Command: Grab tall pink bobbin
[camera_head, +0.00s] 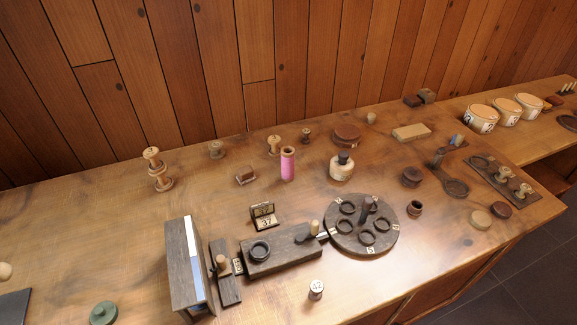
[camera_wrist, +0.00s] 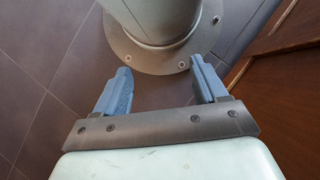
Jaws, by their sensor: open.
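The tall pink bobbin (camera_head: 288,165) stands upright on the wooden table in the head view, near the middle. Its top end is brown with a dark hole, and its body is pink. My gripper (camera_wrist: 164,88) shows only in the wrist view, with its two blue-grey fingers spread apart and nothing between them. It is over the tiled floor beside the wooden furniture, away from the bobbin. The bobbin is not in the wrist view.
Around the bobbin are a small brown block (camera_head: 245,176), a wooden spool (camera_head: 274,146) and a cream jar (camera_head: 342,168). A round dark tray with rings (camera_head: 361,250) and a dark wooden block (camera_head: 283,254) lie nearer. The table's left part (camera_head: 85,225) is mostly clear.

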